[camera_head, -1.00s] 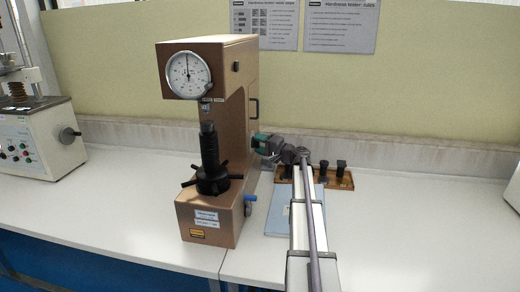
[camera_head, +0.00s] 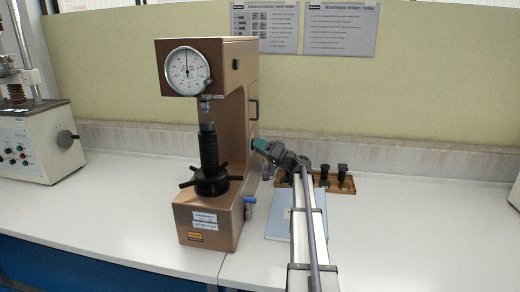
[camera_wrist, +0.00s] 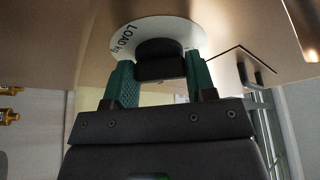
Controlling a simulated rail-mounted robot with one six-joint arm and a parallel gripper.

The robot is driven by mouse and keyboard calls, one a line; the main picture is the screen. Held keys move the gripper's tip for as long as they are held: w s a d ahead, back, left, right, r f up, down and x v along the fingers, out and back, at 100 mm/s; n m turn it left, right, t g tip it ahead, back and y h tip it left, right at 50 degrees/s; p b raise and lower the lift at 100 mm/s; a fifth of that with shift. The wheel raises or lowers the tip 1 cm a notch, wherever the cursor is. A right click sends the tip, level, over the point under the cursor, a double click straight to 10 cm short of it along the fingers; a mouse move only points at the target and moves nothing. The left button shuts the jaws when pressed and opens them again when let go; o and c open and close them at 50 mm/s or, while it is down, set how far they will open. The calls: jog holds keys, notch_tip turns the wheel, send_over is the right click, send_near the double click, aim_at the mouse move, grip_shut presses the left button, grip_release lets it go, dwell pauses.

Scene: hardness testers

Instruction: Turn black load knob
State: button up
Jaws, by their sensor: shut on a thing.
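The black load knob (camera_wrist: 160,62) shows in the wrist view on a white round dial marked "LOAD KG" (camera_wrist: 128,38). My gripper (camera_wrist: 158,84) has its two green fingers on either side of the knob and is shut on it. In the head view my gripper (camera_head: 259,146) reaches the right side of the brown hardness tester (camera_head: 240,125). The knob is hidden there behind the tester's side and my gripper.
A blue book (camera_head: 282,222) lies on the white table beside my arm. A wooden tray (camera_head: 348,185) with black parts stands behind it. Another tester (camera_head: 38,145) stands at the far left. The table front right is clear.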

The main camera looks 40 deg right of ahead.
dwell(0.3)
jog(key=o, duration=0.9)
jog(key=shift+o, duration=0.2)
jog(key=shift+s, duration=0.1)
jog(key=b+v, duration=0.3)
jog(key=v, duration=0.7)
jog(key=shift+s+d, duration=0.2)
jog(key=shift+s, duration=0.1)
